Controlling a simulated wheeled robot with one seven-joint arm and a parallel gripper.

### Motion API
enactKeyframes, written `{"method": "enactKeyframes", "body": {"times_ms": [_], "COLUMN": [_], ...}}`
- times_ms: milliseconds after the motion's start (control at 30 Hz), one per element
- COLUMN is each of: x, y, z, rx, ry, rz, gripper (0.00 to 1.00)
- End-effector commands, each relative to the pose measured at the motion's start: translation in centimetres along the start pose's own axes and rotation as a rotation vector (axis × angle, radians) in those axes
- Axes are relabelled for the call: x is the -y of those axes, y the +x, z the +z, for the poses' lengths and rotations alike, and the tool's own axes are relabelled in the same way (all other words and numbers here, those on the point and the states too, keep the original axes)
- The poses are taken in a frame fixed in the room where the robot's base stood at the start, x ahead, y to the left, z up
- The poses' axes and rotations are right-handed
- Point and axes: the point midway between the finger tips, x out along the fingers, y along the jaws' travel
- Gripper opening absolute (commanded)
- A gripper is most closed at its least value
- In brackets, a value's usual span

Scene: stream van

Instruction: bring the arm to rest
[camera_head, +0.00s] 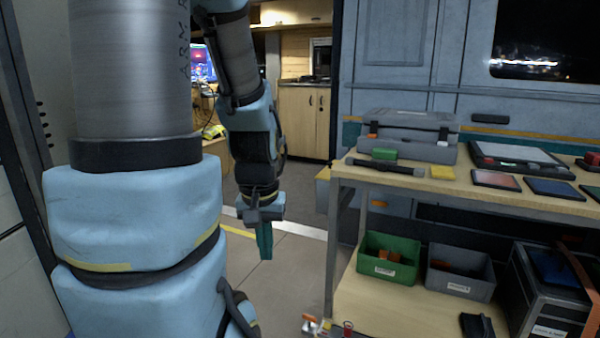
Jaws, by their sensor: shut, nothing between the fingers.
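My arm rises large along the left of the head view, and its end hangs down near the middle. My gripper (264,242) points downward over open floor, left of the bench, with its fingers together and nothing between them. It is apart from the bench and its goods. The fingertips are small in the view.
A wooden-topped bench (460,190) stands at right with a grey case (408,128), a green block (384,154) and flat panels on top. Its lower shelf holds a green bin (388,260) and a grey bin (460,274). Floor (285,275) left of the bench is clear.

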Motion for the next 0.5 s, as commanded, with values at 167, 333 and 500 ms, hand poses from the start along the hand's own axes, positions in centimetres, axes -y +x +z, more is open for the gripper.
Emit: {"method": "enactKeyframes", "body": {"times_ms": [167,333,500], "x": [0.0,-0.1,-0.1], "y": [-7.4,-12.6,-16.8], "z": [-1.0,-1.8,-2.3], "rx": [0.000,0.000,0.000], "ry": [0.000,0.000,0.000], "rz": [0.000,0.000,0.000], "gripper": [0.00,0.00,0.00]}}
